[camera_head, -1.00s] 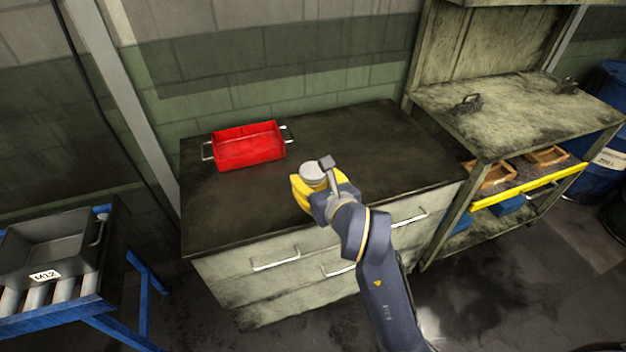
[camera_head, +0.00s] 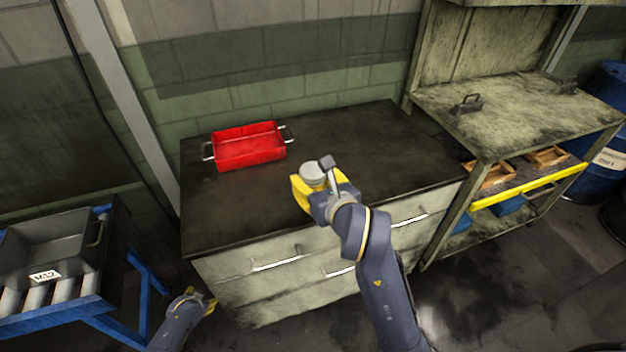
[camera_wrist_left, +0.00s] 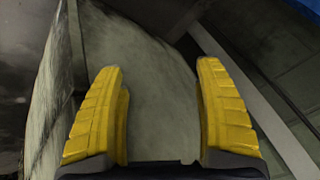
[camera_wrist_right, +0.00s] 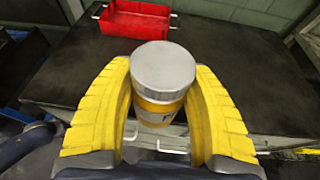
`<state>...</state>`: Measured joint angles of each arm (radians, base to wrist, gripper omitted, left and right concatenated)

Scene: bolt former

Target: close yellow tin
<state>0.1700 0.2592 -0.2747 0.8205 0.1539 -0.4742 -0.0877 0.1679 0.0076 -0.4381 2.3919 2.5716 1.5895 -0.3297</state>
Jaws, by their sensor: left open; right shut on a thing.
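The yellow tin (camera_wrist_right: 158,108) has a yellow body with a label and a grey round lid (camera_wrist_right: 163,68) on top. It is upright between the yellow fingers of my right gripper (camera_wrist_right: 165,125), which is shut on it. In the head view the tin's grey lid (camera_head: 313,174) shows at the right gripper (camera_head: 318,188), over the front part of the dark cabinet top; the fingers hide most of its body. My left gripper (camera_head: 205,301) is low in front of the cabinet, left of its drawers. Its fingers are apart and empty in the left wrist view (camera_wrist_left: 160,115).
A red tray (camera_head: 249,147) with metal handles sits at the back left of the cabinet top (camera_head: 370,135). A blue-framed stand with a grey bin (camera_head: 45,240) is at the left. A metal shelf unit (camera_head: 520,105) stands at the right. The cabinet top's right side is clear.

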